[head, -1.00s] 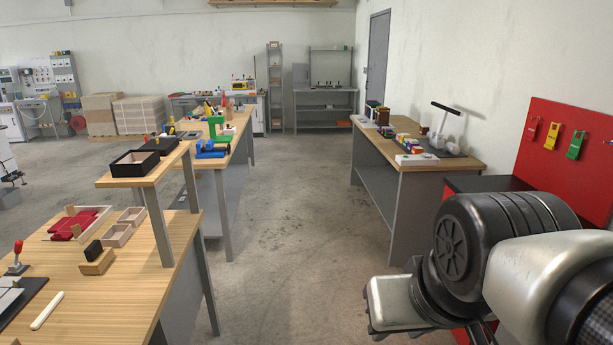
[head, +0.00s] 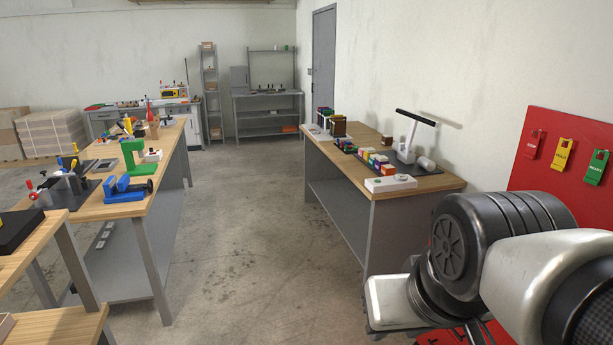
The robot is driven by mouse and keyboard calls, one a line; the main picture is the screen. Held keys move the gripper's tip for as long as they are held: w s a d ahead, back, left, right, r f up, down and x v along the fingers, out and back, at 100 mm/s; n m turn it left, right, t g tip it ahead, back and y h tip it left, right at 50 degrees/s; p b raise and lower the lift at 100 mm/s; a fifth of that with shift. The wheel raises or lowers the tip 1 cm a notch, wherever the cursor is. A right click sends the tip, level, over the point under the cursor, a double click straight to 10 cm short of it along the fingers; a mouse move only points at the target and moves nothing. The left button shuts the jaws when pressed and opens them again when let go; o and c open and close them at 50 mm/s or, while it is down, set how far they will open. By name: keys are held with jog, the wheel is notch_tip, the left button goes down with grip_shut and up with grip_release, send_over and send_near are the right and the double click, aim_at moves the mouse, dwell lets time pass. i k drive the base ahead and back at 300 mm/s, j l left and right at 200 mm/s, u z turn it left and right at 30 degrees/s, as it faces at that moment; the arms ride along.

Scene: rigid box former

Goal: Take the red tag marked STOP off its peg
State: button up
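A red tag (head: 534,145) hangs on the red board (head: 564,122) at the right of the head view. It is the leftmost of three tags in a row; its lettering is too small to read. A yellow tag (head: 563,155) and a green tag (head: 596,168) hang to its right. My arm fills the lower right, in front of the board's lower part. My gripper is not visible, and nothing shows whether it holds anything. No part of my arm touches the tags.
A wooden-topped bench (head: 437,184) with colored blocks and a black-handled press (head: 413,135) stands left of the board. Another long bench (head: 117,209) with tools stands at the left. Bare concrete floor (head: 240,220) lies between them.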

aim_at(531, 149)
jog(key=i+l, duration=0.15)
jog(key=i, duration=1.45)
jog(key=i+j+z, duration=0.1)
jog(key=i+z, duration=0.3)
jog(key=i+j+z, duration=0.15)
jog(key=z, duration=0.3)
jog(key=i+j+z, duration=0.4)
jog(key=k+l, duration=0.05)
jog(key=l, duration=0.05)
